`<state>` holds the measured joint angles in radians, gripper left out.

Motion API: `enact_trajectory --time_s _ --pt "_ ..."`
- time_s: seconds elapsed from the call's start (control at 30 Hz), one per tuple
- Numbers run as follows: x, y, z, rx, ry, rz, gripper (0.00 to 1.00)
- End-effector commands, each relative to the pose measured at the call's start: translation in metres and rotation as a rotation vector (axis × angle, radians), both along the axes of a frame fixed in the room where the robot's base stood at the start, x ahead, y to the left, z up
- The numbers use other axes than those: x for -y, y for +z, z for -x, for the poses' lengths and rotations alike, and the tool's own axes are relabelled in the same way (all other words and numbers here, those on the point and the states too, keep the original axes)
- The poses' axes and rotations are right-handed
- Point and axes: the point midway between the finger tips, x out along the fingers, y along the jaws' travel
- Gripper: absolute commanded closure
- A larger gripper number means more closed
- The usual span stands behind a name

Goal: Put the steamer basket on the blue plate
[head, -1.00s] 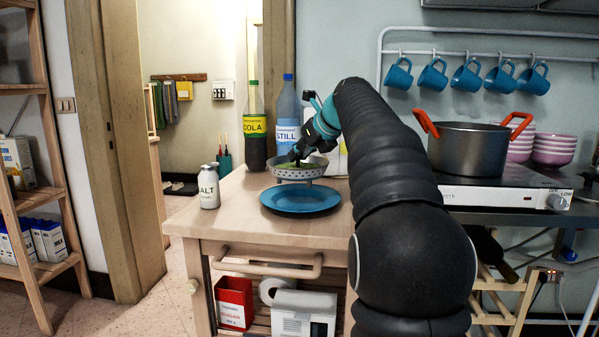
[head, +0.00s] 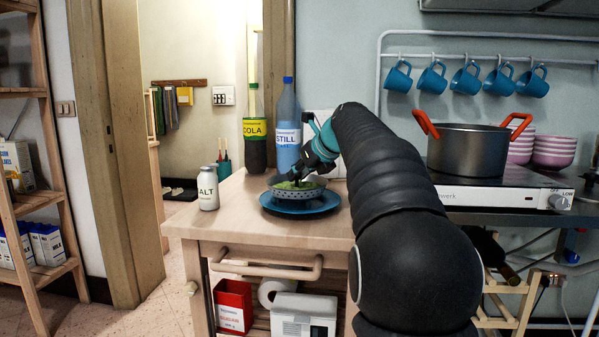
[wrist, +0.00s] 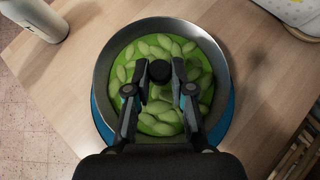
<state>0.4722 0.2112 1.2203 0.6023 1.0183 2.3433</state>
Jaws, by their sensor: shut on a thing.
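The steamer basket (head: 297,193) is a grey perforated metal bowl with green pods inside. My gripper (head: 296,178) comes down into it from above and is shut on it. In the wrist view the fingers (wrist: 159,92) sit either side of a black knob at the basket's middle. The basket looks level. The blue plate (head: 301,209) is on the wooden worktop directly beneath it, with its rim showing around the basket. In the wrist view the plate (wrist: 222,128) shows mostly at the lower right and left. Whether the basket touches the plate I cannot tell.
A white salt bottle (head: 208,188) stands left of the plate. A cola bottle (head: 254,135) and a blue water bottle (head: 287,130) stand behind. A pot (head: 470,150) sits on the hob at right. The worktop's front strip (head: 250,222) is clear.

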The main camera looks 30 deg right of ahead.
Motion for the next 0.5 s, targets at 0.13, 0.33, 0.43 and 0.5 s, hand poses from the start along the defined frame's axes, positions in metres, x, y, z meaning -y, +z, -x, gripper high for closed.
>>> enact_trajectory --time_s 0.13,0.33,0.43,0.5 --pt "0.0 -0.001 0.0 0.001 0.0 0.0 0.58" --pt "0.0001 -0.0011 -0.0001 0.001 0.0 0.0 0.53" --pt "0.0001 -0.0008 0.0 0.001 0.0 0.0 0.53" --pt "0.0001 0.0014 -0.0002 0.001 -0.001 0.0 0.53"
